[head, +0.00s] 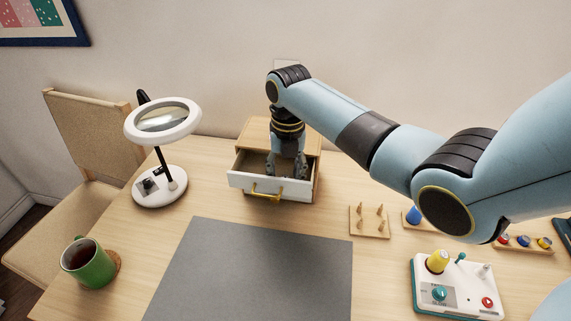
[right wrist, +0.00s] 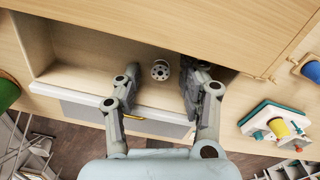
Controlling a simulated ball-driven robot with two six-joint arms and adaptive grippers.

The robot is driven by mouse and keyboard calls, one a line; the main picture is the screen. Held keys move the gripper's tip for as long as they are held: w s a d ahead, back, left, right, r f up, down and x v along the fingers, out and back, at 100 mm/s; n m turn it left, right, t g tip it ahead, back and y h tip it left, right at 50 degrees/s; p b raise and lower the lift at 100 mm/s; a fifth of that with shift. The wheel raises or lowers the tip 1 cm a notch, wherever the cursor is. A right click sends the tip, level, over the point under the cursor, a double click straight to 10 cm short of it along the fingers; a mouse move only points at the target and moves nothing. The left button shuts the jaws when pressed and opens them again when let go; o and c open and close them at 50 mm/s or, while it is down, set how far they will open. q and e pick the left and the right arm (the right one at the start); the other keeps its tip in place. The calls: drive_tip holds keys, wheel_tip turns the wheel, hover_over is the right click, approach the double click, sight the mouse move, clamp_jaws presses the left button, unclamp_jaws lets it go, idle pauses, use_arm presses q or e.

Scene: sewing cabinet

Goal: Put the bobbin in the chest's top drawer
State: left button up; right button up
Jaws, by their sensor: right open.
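The wooden chest (head: 262,134) stands at the back of the table with its white-fronted top drawer (head: 240,182) pulled out. My right gripper (head: 286,173) points down into the open drawer. In the right wrist view the gripper (right wrist: 160,78) is open, with its fingers apart. The bobbin (right wrist: 160,70), a small pale metal spool with holes in its face, shows between the fingertips, within the drawer's outline and near the right finger. It appears to be on the drawer floor, free of both fingers. The bobbin cannot be made out in the head view. My left gripper is out of view.
A magnifier lamp (head: 158,185) stands left of the chest, and a green mug (head: 90,265) is at the front left. A grey mat (head: 255,275) lies in front. A pegged board (head: 369,223) and a bobbin winder (head: 455,290) are to the right.

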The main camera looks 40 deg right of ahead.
wheel_tip(320, 180, up, 12)
drive_tip(key=shift+d+b, duration=0.15)
drive_tip(key=shift+b, duration=0.3)
idle(0.8)
